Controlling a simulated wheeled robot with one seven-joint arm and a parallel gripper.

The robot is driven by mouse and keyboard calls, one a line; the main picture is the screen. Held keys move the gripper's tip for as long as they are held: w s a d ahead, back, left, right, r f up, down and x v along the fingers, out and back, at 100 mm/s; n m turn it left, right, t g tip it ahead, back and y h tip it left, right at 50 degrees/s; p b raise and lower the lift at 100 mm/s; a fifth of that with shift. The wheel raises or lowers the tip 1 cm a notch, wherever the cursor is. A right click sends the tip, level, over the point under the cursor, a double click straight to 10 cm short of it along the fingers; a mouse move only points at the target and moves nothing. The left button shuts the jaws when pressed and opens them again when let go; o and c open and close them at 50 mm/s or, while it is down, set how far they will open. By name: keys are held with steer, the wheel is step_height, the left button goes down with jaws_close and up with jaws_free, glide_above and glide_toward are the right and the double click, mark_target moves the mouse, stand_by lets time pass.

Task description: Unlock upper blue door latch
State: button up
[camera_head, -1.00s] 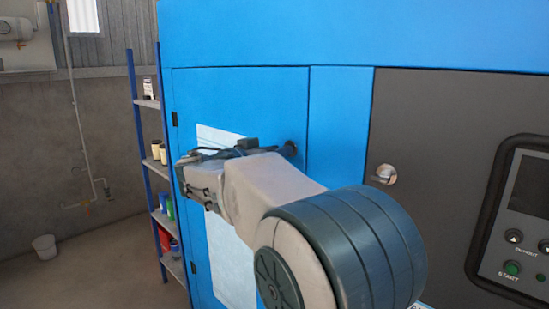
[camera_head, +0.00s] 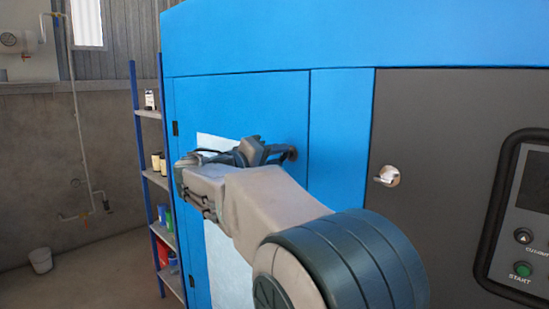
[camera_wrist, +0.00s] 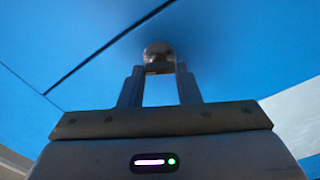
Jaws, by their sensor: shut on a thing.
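The blue door (camera_head: 240,105) fills the middle of the head view. Its upper latch, a small round dark metal knob (camera_wrist: 158,50), shows at the fingertips in the wrist view. In the head view the latch (camera_head: 291,153) is a dark spot near the door's right edge, partly hidden by my gripper (camera_head: 279,154). The wrist view shows the two fingers of my gripper (camera_wrist: 160,70) upright with a gap between them, their tips against the latch. My gripper is shut on the latch.
A dark grey panel (camera_head: 430,110) with a silver keyhole latch (camera_head: 387,176) and a control unit (camera_head: 515,215) stand to the right. A shelf rack (camera_head: 150,175) stands left of the door. A bucket (camera_head: 41,260) sits on the open floor.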

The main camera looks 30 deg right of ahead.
steer(key=n+p, duration=0.1)
steer(key=n, duration=0.4)
steer(key=shift+f, duration=0.1)
steer(key=shift+n, duration=0.3)
stand_by(0.4)
steer(key=o, duration=1)
steer(key=shift+d, duration=0.1)
steer(key=v, duration=1.4)
steer(key=shift+d, duration=0.1)
